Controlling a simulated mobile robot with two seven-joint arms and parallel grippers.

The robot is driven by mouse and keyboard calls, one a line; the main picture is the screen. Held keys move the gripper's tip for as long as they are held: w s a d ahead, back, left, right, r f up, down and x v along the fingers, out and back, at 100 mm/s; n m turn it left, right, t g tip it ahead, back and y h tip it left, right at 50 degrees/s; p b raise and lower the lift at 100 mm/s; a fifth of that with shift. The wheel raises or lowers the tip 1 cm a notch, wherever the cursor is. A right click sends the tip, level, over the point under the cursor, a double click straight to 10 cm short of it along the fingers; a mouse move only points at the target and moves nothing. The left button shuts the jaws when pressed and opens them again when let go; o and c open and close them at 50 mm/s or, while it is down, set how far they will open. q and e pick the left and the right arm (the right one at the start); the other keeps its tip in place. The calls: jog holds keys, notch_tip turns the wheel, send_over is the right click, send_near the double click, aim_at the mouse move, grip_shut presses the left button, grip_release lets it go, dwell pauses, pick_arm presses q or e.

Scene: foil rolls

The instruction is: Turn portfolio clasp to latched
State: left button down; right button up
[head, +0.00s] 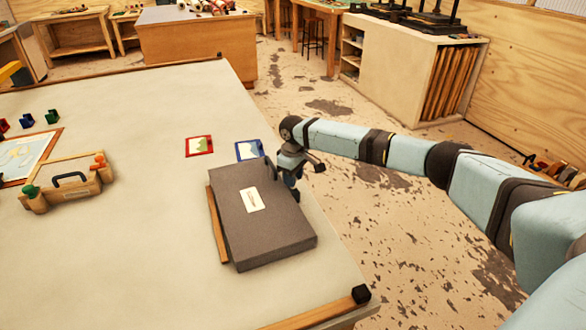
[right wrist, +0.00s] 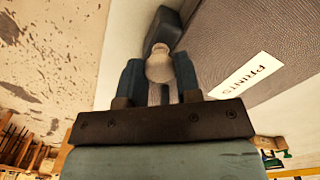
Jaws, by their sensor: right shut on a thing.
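The portfolio (head: 255,225) is a flat dark grey case with a pale label, lying on the table. The label reads "PRINTS" in the right wrist view (right wrist: 245,80). My right gripper (head: 292,184) is at the portfolio's far right edge. In the right wrist view its two fingers (right wrist: 158,80) are shut on a round pale knob (right wrist: 158,62), which I take to be the clasp's. A dark piece (right wrist: 166,30) sits just beyond the knob, beside the case. In the head view my gripper hides the clasp, so its turn cannot be read. My left gripper is not in view.
The pale table (head: 120,230) has open room left of the portfolio. A red-framed card (head: 199,146) and a blue-framed card (head: 248,150) lie beyond it. A wooden box with a dark handle (head: 70,182) stands at the left. A wooden strip (head: 217,225) lies along the portfolio's left side.

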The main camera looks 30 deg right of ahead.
jog(key=shift+r+n+p, duration=0.25)
jog(key=shift+n+p, duration=0.75)
jog(key=n+p, duration=0.2)
jog(key=shift+n, duration=0.3)
jog(key=shift+f+n+p, duration=0.1)
jog(key=shift+n+p, duration=0.4)
jog(key=shift+n, duration=0.5)
jog(key=n+p, duration=0.1)
jog(key=n, duration=0.1)
jog(key=shift+n, duration=0.3)
jog(key=n, duration=0.4)
jog(key=shift+f+p, duration=0.1)
jog(key=shift+p, duration=0.25)
jog(key=shift+n, duration=1)
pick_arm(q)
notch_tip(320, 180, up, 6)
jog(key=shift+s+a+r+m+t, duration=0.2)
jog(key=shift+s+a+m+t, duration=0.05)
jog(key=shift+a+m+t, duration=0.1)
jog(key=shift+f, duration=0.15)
pick_arm(e)
jog(key=shift+n, duration=0.3)
